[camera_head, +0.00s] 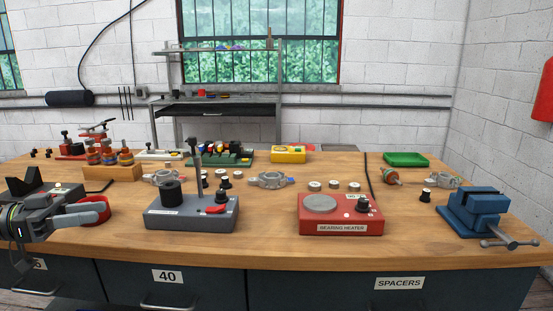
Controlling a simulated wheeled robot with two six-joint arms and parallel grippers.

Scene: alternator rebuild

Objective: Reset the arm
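My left gripper (95,212) reaches in from the left, over the front left edge of the workbench. Its grey fingers point right and overlap in this view, so I cannot tell whether they are open or shut. A red ring-like thing (98,200) shows directly behind the fingers; I cannot tell whether they touch it. My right gripper is not in view.
The wooden workbench (270,240) holds a grey test box (190,218) right of my gripper, a red bearing heater (340,225), a blue vise (478,212), a green tray (405,160) and small alternator parts. A black V-block (35,182) stands near my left arm. The front middle strip is clear.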

